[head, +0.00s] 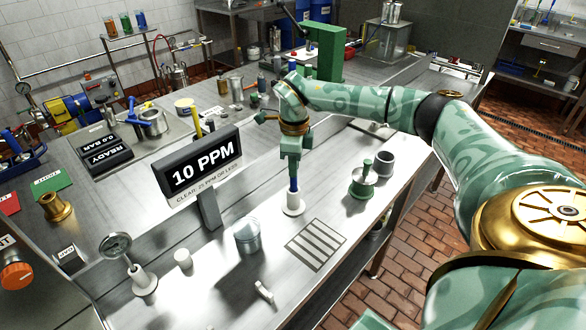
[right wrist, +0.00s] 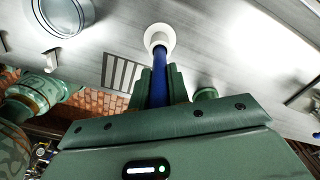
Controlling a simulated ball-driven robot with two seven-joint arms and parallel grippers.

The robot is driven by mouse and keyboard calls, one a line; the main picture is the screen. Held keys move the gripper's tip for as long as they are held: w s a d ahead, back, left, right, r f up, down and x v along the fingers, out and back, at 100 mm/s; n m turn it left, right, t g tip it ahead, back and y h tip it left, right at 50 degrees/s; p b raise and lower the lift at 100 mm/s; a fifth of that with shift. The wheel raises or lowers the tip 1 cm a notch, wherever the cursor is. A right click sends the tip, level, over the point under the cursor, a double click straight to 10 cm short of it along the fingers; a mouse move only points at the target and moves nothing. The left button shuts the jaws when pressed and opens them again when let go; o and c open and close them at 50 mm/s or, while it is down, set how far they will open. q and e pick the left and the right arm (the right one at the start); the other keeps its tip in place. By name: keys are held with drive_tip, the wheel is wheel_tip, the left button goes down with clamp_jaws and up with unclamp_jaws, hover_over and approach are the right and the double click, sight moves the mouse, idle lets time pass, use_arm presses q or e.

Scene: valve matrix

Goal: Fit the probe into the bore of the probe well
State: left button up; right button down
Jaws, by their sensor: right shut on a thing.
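My right gripper (head: 293,168) is shut on the blue probe (head: 293,184) and points down over the table. The probe is roughly upright and its lower end meets the top of the white probe well (head: 293,208), a short white post on a round base. In the right wrist view the blue probe (right wrist: 159,68) runs from between the fingers (right wrist: 159,88) to the white well (right wrist: 160,36). The bore is hidden, and I cannot tell how far the probe is in it. My left gripper is not in view.
A display reading 10 PPM (head: 205,165) stands left of the well. The table's front edge lies to the right.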

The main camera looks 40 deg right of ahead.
drive_tip(key=shift+f, duration=0.95)
drive_tip(key=c, duration=1.3)
unclamp_jaws()
drive_tip(key=shift+c, duration=0.2)
wheel_tip(320, 180, up, 12)
drive_tip(key=p, duration=0.3)
